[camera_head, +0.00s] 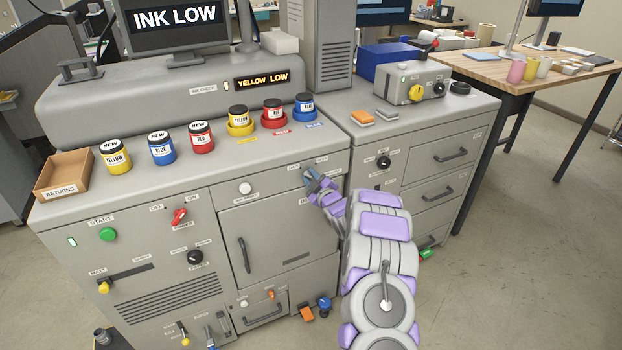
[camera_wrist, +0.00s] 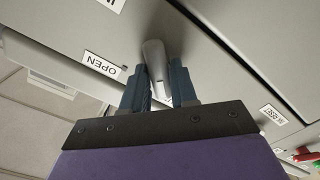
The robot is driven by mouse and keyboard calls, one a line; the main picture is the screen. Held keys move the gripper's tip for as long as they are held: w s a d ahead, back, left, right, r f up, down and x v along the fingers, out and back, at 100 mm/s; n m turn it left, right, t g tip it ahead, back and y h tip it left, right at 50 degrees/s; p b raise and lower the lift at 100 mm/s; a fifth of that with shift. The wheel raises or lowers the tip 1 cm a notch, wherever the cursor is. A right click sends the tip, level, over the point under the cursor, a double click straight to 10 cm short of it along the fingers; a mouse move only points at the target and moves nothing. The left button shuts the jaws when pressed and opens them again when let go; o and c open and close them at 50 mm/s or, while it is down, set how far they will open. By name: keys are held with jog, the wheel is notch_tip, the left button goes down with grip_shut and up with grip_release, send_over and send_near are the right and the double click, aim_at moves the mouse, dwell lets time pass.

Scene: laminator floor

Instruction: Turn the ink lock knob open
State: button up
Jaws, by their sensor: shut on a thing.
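The ink lock knob (camera_wrist: 153,57) is a pale grey, narrow grip on the grey cabinet front in the wrist view. My gripper (camera_wrist: 160,88) is shut on it, with one dark blue finger on each side. An "OPEN" label (camera_wrist: 102,64) is on the panel to the left of the knob; in this view it appears upside down. In the head view my gripper (camera_head: 313,180) is against the upper right of the machine front and hides the knob. The knob's exact turn angle is hard to tell.
Ink jars, including a yellow one (camera_head: 115,155), stand on the machine top (camera_head: 160,185). A door with a dark handle (camera_head: 243,255) is left of my gripper. A drawer cabinet (camera_head: 440,190) is at the right. The floor (camera_head: 510,270) at the right is clear.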

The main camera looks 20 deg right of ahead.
jog(key=shift+f, duration=0.1)
grip_shut()
jog(key=shift+p, duration=0.35)
jog(key=shift+r+m+p, duration=0.2)
jog(key=shift+m+p, duration=0.45)
jog(key=shift+m, duration=0.05)
jog(key=m+p, duration=0.3)
jog(key=shift+d+r, duration=0.1)
jog(key=shift+r, duration=0.05)
jog(key=shift+d+m+p, duration=0.15)
jog(key=shift+m+p, duration=1)
jog(key=shift+m, duration=1.1)
jog(key=shift+d+m+p, duration=0.15)
jog(key=shift+m+p, duration=1.05)
jog(key=shift+m, duration=1.1)
jog(key=shift+d+m+p, duration=0.15)
jog(key=shift+m+p, duration=1)
jog(key=shift+m, duration=1.1)
